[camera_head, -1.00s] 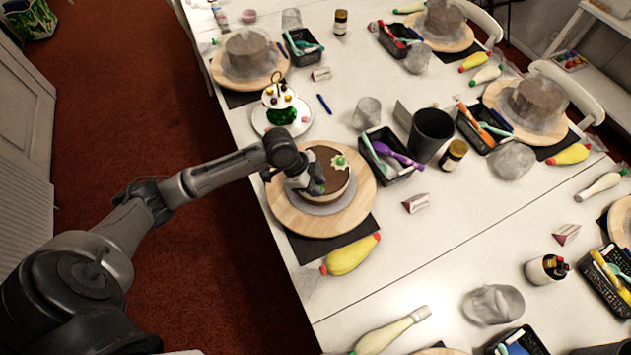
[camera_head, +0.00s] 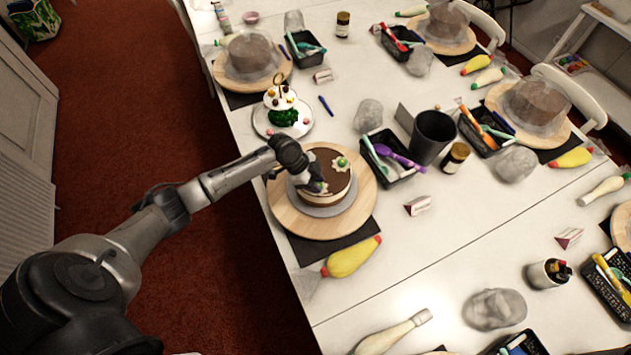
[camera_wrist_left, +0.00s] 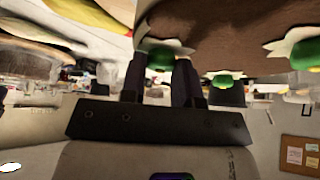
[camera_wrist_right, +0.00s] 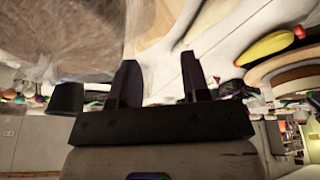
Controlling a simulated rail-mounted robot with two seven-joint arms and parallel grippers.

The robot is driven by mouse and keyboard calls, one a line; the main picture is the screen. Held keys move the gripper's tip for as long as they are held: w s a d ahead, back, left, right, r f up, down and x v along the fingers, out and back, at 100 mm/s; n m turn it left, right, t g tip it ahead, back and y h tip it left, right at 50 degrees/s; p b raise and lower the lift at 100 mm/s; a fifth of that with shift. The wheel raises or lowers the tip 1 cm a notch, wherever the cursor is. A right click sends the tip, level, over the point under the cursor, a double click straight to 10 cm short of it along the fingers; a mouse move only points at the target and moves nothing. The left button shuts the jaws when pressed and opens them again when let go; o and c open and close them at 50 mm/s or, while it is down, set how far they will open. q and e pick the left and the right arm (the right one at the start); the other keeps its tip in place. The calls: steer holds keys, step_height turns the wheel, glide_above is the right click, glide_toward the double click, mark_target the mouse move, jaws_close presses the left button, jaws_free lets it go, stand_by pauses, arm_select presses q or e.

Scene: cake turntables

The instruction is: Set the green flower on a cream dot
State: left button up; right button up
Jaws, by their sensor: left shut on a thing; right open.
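The chocolate-topped cake (camera_head: 326,169) stands on a round wooden turntable (camera_head: 358,208). My left gripper (camera_head: 316,186) is at the cake's near left top edge. In the left wrist view my left gripper (camera_wrist_left: 159,66) is shut on a green flower (camera_wrist_left: 160,59), with a pale cream dot (camera_wrist_left: 172,44) right by it. I cannot tell whether the flower touches that dot. Two other green flowers, one in the middle (camera_wrist_left: 222,80) and one at the right (camera_wrist_left: 305,54), sit on cream dots. My right gripper (camera_wrist_right: 160,82) is open and empty in the right wrist view.
A yellow piping bag (camera_head: 352,257) lies in front of the turntable. A black tool tray (camera_head: 398,171) and a dark cup (camera_head: 432,136) stand to the right. A tiered sweet stand (camera_head: 300,128) is behind. The table at front right is partly clear.

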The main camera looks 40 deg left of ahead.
arm_select(q)
steer(key=o, duration=0.9)
steer(key=shift+r, duration=0.2)
steer(key=v, duration=1.2)
steer(key=s+d+f+n+y, duration=0.1)
steer(key=s+d+f+n, duration=0.1)
steer(key=s+d+f, duration=0.9)
steer(key=s+d+r+n+y, duration=0.2)
steer(key=s+n, duration=0.2)
steer(key=s, duration=0.3)
steer(key=s+d+r+n+y, duration=0.2)
steer(key=s+d+n, duration=0.1)
steer(key=s, duration=0.4)
steer(key=shift+s+r+n+t, duration=0.25)
steer(key=shift+r+n+t, duration=0.1)
steer(key=shift+n, duration=0.35)
